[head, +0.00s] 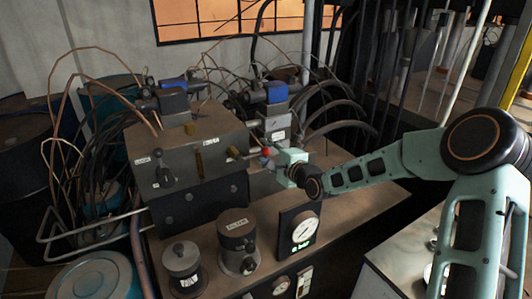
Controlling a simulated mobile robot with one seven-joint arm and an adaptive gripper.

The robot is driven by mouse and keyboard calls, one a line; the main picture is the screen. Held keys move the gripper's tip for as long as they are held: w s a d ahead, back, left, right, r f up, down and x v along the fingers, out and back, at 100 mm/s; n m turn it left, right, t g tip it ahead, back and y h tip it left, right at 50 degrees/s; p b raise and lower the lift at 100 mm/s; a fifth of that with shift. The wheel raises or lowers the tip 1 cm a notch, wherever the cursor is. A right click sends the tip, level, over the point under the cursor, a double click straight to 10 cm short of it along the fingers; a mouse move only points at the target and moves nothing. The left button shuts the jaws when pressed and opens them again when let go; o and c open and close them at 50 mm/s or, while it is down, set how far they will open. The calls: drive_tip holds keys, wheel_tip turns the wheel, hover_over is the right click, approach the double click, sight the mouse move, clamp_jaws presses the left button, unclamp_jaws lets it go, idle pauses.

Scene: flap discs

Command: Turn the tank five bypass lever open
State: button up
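My gripper (273,160) is at the right side of the grey-brown valve box (190,148), close to a small red part (266,152). My wrist hides much of that spot. I cannot tell whether the fingers touch or hold the red part, or whether they are open. A black lever or knob (163,178) sits on the box's front at the left, under a small label (148,160). A brass fitting (233,152) sticks out at the front right. The labels are too small to read, so I cannot tell which part is the tank five bypass lever.
Two blue-topped valves (277,92) (173,84) stand behind the box among copper pipes and black hoses. A round gauge (303,228) and two grey cylinders (237,240) (182,265) stand in front. Dark and teal drums (88,277) are at the left. The bench top (345,225) right of the gauge is bare.

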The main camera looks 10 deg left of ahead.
drive_tip(key=v, duration=1.2)
drive_tip(key=shift+r, duration=0.1)
